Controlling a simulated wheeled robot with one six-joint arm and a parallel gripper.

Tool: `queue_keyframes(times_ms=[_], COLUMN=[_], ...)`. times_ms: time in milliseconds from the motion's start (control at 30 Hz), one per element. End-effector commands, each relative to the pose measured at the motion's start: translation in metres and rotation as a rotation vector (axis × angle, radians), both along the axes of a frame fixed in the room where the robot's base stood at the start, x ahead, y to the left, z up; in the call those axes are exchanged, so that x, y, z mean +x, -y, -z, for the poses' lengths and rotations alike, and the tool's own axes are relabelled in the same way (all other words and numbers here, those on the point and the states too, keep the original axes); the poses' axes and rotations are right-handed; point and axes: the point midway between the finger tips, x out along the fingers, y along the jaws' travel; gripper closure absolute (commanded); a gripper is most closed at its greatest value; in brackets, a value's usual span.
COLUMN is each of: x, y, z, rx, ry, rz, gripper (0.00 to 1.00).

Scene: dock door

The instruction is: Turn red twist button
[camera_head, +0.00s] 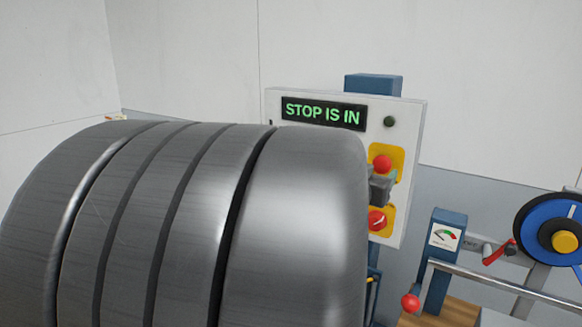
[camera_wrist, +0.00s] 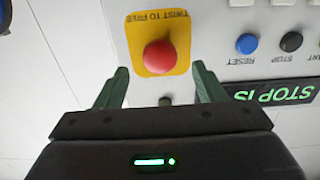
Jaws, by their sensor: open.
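The white control panel (camera_head: 274,98) stands against the wall. In the head view, a red button (camera_head: 382,162) sits on a yellow plate near its right edge. The wrist view shows a round red button (camera_wrist: 159,57) on a yellow plate with upside-down words that read TWIST TO FREE. My gripper (camera_wrist: 160,68) is open, its two green fingers apart below and to either side of this button, with nothing between them. In the head view, a dark grey part of my gripper (camera_head: 381,188) shows just below the upper red button. Contact cannot be told.
A second red button (camera_head: 376,220) with white marks is lower on the panel. The display (camera_head: 322,113) reads STOP IS IN. Blue (camera_wrist: 246,43) and black (camera_wrist: 291,41) buttons are near the red one. A blue wheel (camera_head: 545,238) and gauge post (camera_head: 443,245) stand right.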

Motion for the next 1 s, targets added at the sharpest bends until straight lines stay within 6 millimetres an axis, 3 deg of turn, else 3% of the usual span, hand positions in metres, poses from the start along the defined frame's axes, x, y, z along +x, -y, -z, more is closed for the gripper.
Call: queue_keyframes(times_ms=[300,667,900,1000], x=[0.028,0.031,0.031,0.031], y=[0.021,0.023,0.023,0.023], z=[0.001,0.000,0.000,0.000], rx=[0.001,0.000,0.000,0.001], ry=[-0.001,0.000,0.000,0.001], rz=[0.000,-0.001,-0.001,-0.001], gripper=[0.37,0.37,0.82,0.82])
